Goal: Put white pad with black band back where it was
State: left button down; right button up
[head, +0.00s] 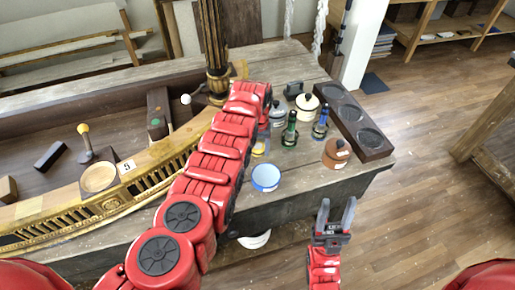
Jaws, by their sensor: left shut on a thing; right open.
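My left arm (205,165) reaches up over the table, and its last red link (250,97) is above the middle of the table. The jaws of my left gripper are hidden behind this arm, and so is anything in them. I cannot make out a white pad with a black band. A white pot with a black knob (307,104) stands on the table right of the arm. My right gripper (335,213) is open and empty, below the table's front edge over the floor.
Green (290,130) and blue (320,124) bottles, a brown pot (337,152) and a light-blue round lid (265,177) stand right of the arm. A dark tray with round wells (378,155) lies along the right edge. A gilt console (130,190) fills the left.

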aim_at(258, 148)
pick_arm(q)
jog(key=shift+c, duration=0.5)
grip_release()
jog(key=shift+r+p, duration=0.25)
jog(key=shift+p, duration=0.1)
notch_tip(258, 148, up, 12)
jog(key=b, duration=0.2)
jog(key=shift+f, duration=0.15)
